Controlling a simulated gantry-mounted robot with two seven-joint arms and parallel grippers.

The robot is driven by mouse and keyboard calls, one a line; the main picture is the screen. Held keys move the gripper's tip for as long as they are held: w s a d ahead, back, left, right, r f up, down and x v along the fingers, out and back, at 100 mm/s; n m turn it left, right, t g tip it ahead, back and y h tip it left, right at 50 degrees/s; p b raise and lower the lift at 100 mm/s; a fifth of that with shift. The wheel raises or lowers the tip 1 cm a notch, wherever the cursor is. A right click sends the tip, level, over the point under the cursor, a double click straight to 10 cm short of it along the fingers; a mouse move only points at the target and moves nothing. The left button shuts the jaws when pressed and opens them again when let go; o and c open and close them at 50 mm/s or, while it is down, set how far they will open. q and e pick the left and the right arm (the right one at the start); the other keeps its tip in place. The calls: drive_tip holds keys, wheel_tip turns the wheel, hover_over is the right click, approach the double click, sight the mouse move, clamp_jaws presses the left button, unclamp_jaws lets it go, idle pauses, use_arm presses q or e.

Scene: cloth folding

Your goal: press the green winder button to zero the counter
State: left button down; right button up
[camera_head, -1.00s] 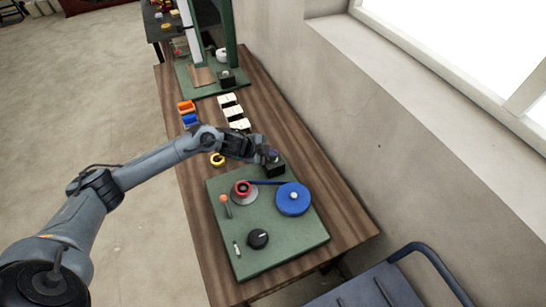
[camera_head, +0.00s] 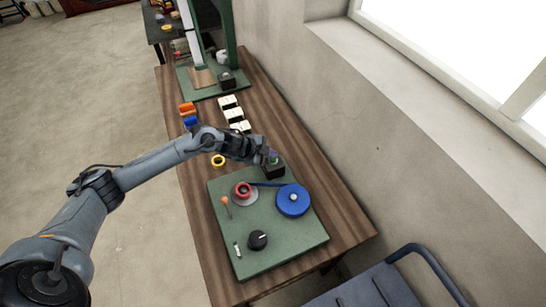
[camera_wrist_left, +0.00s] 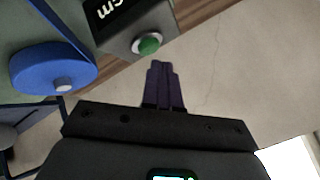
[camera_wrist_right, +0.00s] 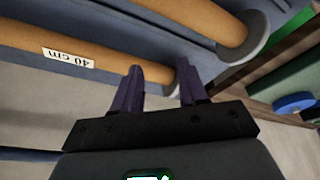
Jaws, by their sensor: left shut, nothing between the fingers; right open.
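The green button (camera_wrist_left: 149,44) sits in a pale ring on the dark counter box (camera_wrist_left: 122,25), which shows part of a "cm" display in the left wrist view. In the head view the box (camera_head: 273,172) stands at the far edge of the green winder plate (camera_head: 270,226), with the green button (camera_head: 274,158) on top. My left gripper (camera_wrist_left: 160,66) is shut and empty, its fingertips close beside the button; I cannot tell whether they touch it. My right gripper (camera_wrist_right: 160,68) is open and empty, seen only in the right wrist view.
A yellow ring (camera_head: 218,160) lies nearby. Brown tubes, one with a "40 cm" label (camera_wrist_right: 68,58), lie close to my right gripper.

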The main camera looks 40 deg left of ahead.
sight(271, 161)
use_arm(q)
drive_tip(key=shift+r, duration=0.3)
wheel_tip(271, 161, up, 5)
drive_tip(key=p, duration=0.5)
drive_tip(key=shift+f, duration=0.1)
idle(0.7)
